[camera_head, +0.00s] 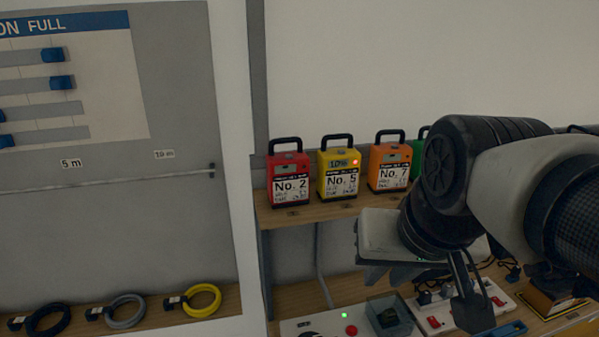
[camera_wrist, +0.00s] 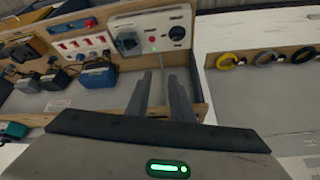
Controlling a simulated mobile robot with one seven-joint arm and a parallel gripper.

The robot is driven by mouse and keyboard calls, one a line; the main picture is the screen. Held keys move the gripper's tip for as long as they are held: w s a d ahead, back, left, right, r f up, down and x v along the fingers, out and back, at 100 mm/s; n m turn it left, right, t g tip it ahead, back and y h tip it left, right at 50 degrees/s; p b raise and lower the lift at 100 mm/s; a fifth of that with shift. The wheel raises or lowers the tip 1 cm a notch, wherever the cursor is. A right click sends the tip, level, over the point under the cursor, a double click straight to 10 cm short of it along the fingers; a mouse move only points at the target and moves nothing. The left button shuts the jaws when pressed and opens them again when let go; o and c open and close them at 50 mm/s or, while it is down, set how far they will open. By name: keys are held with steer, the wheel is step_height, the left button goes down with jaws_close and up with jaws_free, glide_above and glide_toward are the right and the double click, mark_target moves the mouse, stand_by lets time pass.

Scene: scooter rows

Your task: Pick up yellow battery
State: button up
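The yellow battery (camera_head: 324,178) stands upright on a wooden shelf (camera_head: 312,212) in the head view. It has a black top handle, a white "No. 5" label, a display that seems to read 10%, and a lit red light. A red "No. 2" battery (camera_head: 288,171) stands to its left and an orange "No. 7" battery (camera_head: 389,154) to its right. My gripper's fingers (camera_wrist: 162,98) are apart and empty in the wrist view, pointing toward the workbench. In the head view my arm is to the right of the yellow battery and lower. I cannot make out the yellow battery in the wrist view.
A green battery (camera_head: 421,146) is partly hidden behind my arm. Below the shelf, a bench holds a panel with a red button (camera_head: 351,330), a white socket strip (camera_head: 437,312) and cables. Coiled cables, including a yellow one (camera_head: 216,300), lie at lower left.

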steer(key=w+d+r+m+b, duration=0.1)
steer(key=w+r+m, duration=0.6)
steer(key=w+r, duration=0.75)
steer(key=m+y+b, duration=0.1)
steer(key=m, duration=0.7)
glide_toward(339, 135)
steer(key=shift+t, duration=0.4)
steer(key=x, duration=0.3)
steer(key=b+x, duration=0.1)
steer(key=x, duration=0.1)
steer(key=b+x, duration=0.1)
steer(key=x, duration=0.2)
steer(key=shift+f, duration=0.45)
steer(key=shift+s, duration=0.1)
jaws_close()
steer(key=shift+r, duration=0.2)
